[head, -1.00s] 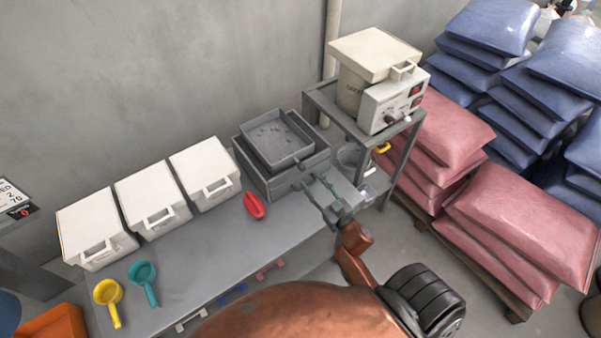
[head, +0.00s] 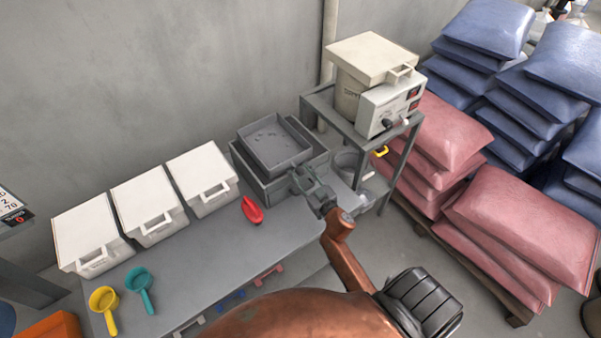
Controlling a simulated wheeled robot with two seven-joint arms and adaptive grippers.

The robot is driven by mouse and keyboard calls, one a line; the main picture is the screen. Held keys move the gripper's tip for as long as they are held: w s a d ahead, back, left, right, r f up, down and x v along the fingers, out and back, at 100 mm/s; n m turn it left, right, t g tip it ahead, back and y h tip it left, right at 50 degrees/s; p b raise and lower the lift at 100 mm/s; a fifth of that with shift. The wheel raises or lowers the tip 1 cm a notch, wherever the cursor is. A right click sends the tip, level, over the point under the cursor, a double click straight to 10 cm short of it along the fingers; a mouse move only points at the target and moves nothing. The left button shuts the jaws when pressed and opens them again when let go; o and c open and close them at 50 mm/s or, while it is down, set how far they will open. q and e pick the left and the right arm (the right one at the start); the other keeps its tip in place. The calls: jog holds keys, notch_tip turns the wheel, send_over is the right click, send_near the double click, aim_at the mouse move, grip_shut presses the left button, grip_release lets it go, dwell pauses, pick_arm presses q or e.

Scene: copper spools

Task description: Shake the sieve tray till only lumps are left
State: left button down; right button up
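The grey square sieve tray (head: 276,170) sits over a larger grey open box (head: 238,164) at the back of the bench. A few small dark lumps show on its mesh; I cannot make out any fine powder. My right gripper (head: 303,178) is at the tray's front right edge, with its fingers close to or touching the rim. The fingertips are too small and partly hidden to tell whether they grip it. My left gripper is not in view.
Three white lidded bins (head: 148,206) stand left along the bench (head: 208,255). A red scoop (head: 252,211), a teal scoop (head: 140,284) and a yellow scoop (head: 104,303) lie in front. A machine (head: 388,107) stands on a rack at right, beside stacked sacks (head: 520,235).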

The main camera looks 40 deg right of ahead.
jog(key=shift+c, duration=0.7)
grip_shut()
